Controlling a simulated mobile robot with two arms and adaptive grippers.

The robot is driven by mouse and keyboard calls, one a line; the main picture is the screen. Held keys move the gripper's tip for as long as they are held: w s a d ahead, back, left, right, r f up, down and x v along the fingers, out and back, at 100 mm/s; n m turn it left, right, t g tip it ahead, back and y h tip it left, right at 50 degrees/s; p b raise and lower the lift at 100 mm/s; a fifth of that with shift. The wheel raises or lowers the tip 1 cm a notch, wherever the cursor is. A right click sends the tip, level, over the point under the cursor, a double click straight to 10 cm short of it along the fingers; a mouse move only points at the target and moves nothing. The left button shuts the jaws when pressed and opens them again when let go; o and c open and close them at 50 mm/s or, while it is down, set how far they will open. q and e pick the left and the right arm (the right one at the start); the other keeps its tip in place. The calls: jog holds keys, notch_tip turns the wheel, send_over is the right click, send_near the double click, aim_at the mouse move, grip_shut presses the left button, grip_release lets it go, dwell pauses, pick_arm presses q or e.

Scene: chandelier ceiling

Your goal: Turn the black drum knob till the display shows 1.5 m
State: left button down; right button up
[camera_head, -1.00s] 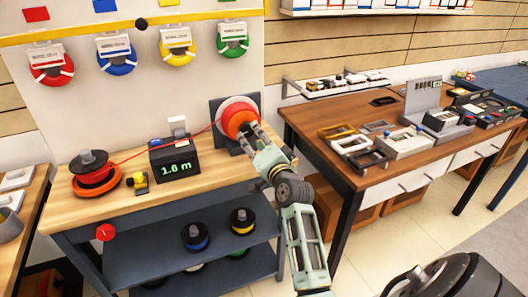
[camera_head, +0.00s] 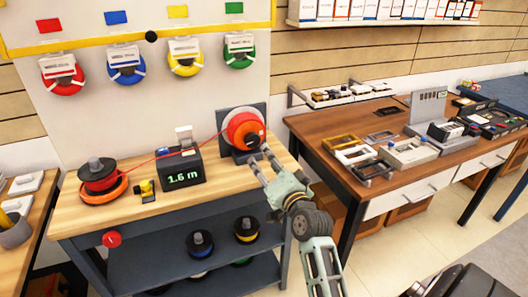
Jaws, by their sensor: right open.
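The drum (camera_head: 233,128), wound with red, stands on a dark bracket at the right end of the wooden bench. Its black knob (camera_head: 252,140) is on the front face. The display (camera_head: 183,178) on a black box reads 1.6 m. A red line runs from the left spool (camera_head: 97,173) past the box to the drum. My right gripper (camera_head: 260,158) is open and empty, its fingertips just below and in front of the knob, seemingly apart from it. My left gripper is not in view.
A small yellow and black device (camera_head: 146,190) sits between spool and display. Spools lie on the shelf below. A brown table (camera_head: 310,125) with trays stands to the right.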

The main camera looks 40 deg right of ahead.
aim_at(254, 143)
pick_arm(q)
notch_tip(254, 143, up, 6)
jog(key=p, duration=0.4)
jog(key=shift+p, duration=0.3)
pick_arm(e)
jog(key=w+d+n, duration=0.1)
jog(key=w+n, duration=0.1)
jog(key=w, duration=0.1)
jog(key=w+d+n, duration=0.1)
jog(key=w+n, duration=0.1)
jog(key=w, duration=0.2)
jog(key=w+n, duration=0.3)
jog(key=w, duration=0.1)
jog(key=shift+d, duration=0.4)
jog(key=c, duration=1.1)
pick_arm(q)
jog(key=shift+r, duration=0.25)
pick_arm(e)
jog(key=shift+f+m, duration=0.15)
jog(key=shift+m, duration=0.85)
